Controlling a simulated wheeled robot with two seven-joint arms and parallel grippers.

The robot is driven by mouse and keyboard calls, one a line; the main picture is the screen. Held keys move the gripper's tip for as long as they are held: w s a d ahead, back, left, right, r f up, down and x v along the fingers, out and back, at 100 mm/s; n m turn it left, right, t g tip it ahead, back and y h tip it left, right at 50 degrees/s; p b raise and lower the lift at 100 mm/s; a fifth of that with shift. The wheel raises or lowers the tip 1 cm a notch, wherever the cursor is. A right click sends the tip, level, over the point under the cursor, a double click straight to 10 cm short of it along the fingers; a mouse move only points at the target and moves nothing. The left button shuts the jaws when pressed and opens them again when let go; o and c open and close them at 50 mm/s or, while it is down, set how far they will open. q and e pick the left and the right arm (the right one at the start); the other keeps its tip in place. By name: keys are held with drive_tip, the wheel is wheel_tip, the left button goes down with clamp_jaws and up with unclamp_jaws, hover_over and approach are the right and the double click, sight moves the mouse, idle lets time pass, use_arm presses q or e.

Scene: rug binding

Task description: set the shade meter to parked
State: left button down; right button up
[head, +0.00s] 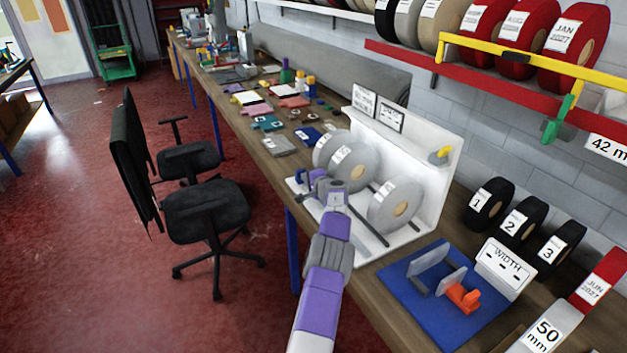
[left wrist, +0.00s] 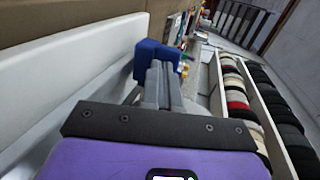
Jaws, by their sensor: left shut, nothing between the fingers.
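A white stand (head: 432,178) on the bench holds several grey rolls (head: 396,203), with two signs (head: 376,108) on top and a yellow knob (head: 440,155) on its back wall. No label reads as shade meter, so I cannot tell which part it is. A blue handle-like piece (head: 301,178) is at the stand's left end. My left gripper (head: 312,182) is shut and empty, close beside this blue piece. In the left wrist view, a blue block (left wrist: 150,52) shows just past the shut fingertips (left wrist: 158,68); I cannot tell whether they touch.
A blue board (head: 408,290) with grey and orange parts lies on the bench at the right, beside a WIDTH sign (head: 500,266). Black numbered rolls (head: 489,203) stand behind. Red rolls and a yellow bar (head: 530,62) are above. Chairs (head: 208,208) stand on the open red floor.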

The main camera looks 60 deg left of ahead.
use_arm(q)
drive_tip(key=shift+d, duration=0.1)
drive_tip(key=shift+b+v, duration=0.3)
drive_tip(key=shift+v, duration=0.55)
drive_tip(key=shift+b+v, duration=0.5)
drive_tip(key=shift+v, duration=2.35)
drive_tip(key=shift+s+r, duration=0.1)
drive_tip(key=shift+s, duration=0.05)
